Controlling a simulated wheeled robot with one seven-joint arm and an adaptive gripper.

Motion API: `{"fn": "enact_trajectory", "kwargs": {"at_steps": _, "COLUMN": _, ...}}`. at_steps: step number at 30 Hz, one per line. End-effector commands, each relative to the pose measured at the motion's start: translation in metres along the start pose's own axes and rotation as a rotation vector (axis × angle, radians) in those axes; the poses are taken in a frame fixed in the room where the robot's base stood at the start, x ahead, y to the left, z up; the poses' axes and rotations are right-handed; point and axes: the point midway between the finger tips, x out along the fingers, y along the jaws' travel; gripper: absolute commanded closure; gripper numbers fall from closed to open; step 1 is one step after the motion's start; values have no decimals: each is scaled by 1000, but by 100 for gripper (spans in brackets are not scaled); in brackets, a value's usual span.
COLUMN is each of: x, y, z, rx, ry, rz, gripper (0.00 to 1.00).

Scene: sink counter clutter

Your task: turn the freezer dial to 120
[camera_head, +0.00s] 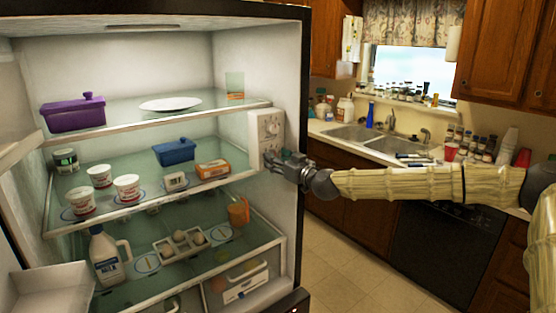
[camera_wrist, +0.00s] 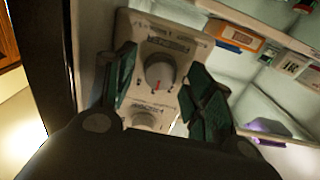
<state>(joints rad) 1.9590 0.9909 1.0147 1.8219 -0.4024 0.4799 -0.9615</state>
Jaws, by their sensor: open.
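A white control panel (camera_head: 254,140) is fixed to the right inner wall of the open fridge. In the wrist view the panel (camera_wrist: 134,28) carries two round dials. One dial (camera_wrist: 158,74) has a red mark and lies between my fingers. The other dial (camera_wrist: 144,120) sits closer to the palm and is partly hidden by my gripper. The labels are too blurred to read, so I cannot tell which is the freezer dial or its setting. My gripper (camera_head: 274,160) is at the panel's lower part, open, with a finger on each side of the red-marked dial; contact is not clear.
Glass shelves hold a purple container (camera_head: 74,115), a white plate (camera_head: 170,104), a blue container (camera_head: 174,152), several tubs and a milk jug (camera_head: 106,255). The fridge's right edge stands close to my gripper. The sink counter (camera_head: 372,141) lies behind my arm.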

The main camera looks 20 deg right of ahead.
Motion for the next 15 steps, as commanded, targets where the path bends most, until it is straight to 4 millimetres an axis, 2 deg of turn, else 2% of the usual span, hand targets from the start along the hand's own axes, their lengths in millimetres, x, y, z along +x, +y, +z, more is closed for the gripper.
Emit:
{"fn": "enact_trajectory", "kwargs": {"at_steps": 2, "x": 0, "y": 0, "z": 0, "rx": 0, "ry": 0, "rz": 0, "gripper": 51}}
{"fn": "enact_trajectory", "kwargs": {"at_steps": 9, "x": 0, "y": 0, "z": 0, "rx": 0, "ry": 0, "rz": 1, "gripper": 94}}
{"fn": "enact_trajectory", "kwargs": {"at_steps": 15, "x": 0, "y": 1, "z": 1, "rx": 5, "ry": 0, "rz": 1, "gripper": 94}}
